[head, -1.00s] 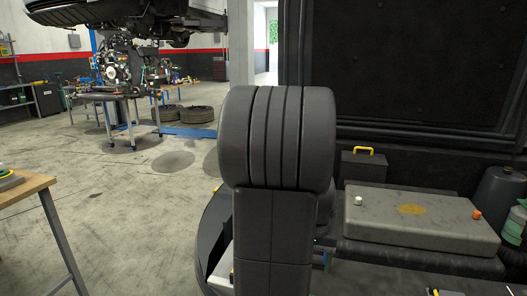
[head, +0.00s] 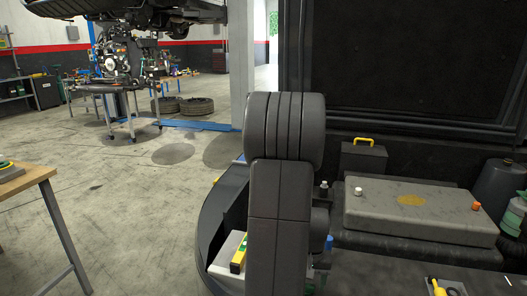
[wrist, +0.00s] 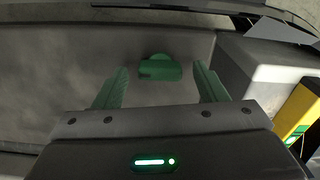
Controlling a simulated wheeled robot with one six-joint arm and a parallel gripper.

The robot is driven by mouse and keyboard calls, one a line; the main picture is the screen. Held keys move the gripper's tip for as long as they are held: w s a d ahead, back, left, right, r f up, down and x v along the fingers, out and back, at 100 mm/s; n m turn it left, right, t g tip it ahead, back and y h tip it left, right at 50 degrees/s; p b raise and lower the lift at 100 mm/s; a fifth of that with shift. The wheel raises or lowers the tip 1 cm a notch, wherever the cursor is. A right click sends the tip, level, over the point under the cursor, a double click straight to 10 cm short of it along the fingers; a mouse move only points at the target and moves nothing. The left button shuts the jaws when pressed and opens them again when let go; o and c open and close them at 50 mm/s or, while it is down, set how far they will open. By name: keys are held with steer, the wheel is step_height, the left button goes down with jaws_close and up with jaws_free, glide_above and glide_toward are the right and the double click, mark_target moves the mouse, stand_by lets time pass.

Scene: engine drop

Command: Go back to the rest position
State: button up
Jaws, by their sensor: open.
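In the wrist view my gripper (wrist: 160,72) is open, with its two green fingers apart. A small dark green piece (wrist: 160,67) shows between and beyond the fingertips, over a grey surface; I cannot tell what it is or how far off it lies. Nothing is visibly held. In the head view my arm stands upright in the middle and the gripper is hidden.
A yellow spirit level (head: 239,254) lies left of my arm. A wooden workbench (head: 28,184) stands left. Open floor (head: 135,200) lies between.

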steer(key=n, duration=0.4)
steer(key=shift+p, duration=0.35)
step_height(320, 180, up, 14)
steer(key=s+a+p, duration=0.1)
steer(key=s+a, duration=0.1)
steer(key=s, duration=0.5)
steer(key=shift+m, duration=0.3)
steer(key=shift+r, duration=0.1)
